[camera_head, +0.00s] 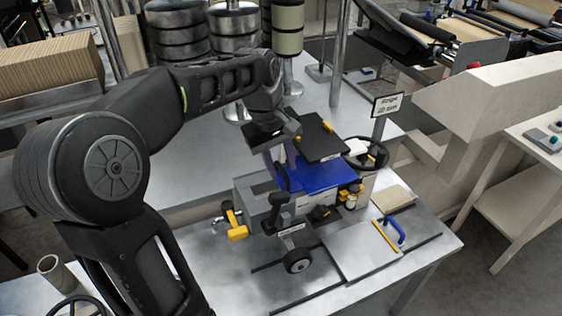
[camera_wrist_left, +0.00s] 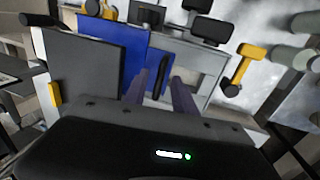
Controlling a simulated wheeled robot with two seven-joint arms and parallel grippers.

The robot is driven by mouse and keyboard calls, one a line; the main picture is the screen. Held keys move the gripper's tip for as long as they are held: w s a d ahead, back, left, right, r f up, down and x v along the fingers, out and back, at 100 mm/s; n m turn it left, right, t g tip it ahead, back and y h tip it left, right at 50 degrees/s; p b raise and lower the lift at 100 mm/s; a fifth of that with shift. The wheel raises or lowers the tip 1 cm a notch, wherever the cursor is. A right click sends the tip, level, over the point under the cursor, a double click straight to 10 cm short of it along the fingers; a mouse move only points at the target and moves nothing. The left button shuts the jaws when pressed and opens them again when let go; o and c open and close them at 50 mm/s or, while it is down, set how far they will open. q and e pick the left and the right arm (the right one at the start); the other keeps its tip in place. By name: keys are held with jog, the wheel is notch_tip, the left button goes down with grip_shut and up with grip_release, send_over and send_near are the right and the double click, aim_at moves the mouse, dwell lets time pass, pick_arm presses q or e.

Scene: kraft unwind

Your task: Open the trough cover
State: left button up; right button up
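The trough cover appears to be the blue panel (camera_head: 322,178) on top of the grey machine on the metal table. It lies flat and also shows in the left wrist view (camera_wrist_left: 112,48). A black bar handle (camera_wrist_left: 160,76) stands at its edge. My left gripper (camera_head: 282,168) points down at the left side of the blue panel. In the left wrist view its two purplish fingers (camera_wrist_left: 160,92) are apart, one on each side of the black handle. I cannot tell whether they touch it. My right gripper is not in view.
A black panel (camera_head: 320,138) with a yellow grip stands close behind the blue panel. A yellow-handled part (camera_head: 237,226) sits left. A blue handle (camera_head: 394,231) lies on the front right plate. A sign (camera_head: 387,105) stands behind.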

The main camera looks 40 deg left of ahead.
pick_arm(q)
jog(key=shift+c, duration=0.4)
grip_shut()
dwell(1.0)
